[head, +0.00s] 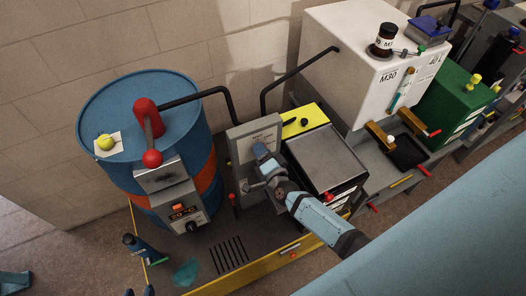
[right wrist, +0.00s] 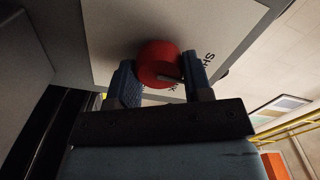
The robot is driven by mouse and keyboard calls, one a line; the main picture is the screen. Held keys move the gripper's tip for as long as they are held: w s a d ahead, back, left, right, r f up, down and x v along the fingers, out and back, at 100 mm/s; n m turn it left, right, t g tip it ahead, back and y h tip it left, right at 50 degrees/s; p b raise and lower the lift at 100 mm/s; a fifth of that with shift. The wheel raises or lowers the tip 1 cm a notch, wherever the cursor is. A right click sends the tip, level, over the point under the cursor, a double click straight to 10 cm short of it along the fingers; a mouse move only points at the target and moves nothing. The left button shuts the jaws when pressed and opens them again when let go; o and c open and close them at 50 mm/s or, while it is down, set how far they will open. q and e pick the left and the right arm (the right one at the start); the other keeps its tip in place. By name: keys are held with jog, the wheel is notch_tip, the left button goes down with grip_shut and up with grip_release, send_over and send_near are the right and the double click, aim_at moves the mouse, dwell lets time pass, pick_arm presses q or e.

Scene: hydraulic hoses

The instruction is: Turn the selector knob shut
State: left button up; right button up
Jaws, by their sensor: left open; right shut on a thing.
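In the head view my right gripper (head: 262,164) is at the front of the grey panel box (head: 240,136) and hides the knob.
A blue drum (head: 105,85) with a red hand pump (head: 147,115) stands left of the panel box. A black-sided box with a grey top (head: 325,160) stands close on the right, before a white tank (head: 340,55).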

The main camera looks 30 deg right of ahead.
jog(key=o, duration=0.9)
jog(key=shift+s, duration=0.1)
jog(key=s, duration=0.4)
jog(key=s+b, duration=0.1)
jog(key=s, duration=0.4)
jog(key=s+a+b, duration=0.1)
jog(key=s, duration=0.3)
jog(key=shift+s, duration=0.3)
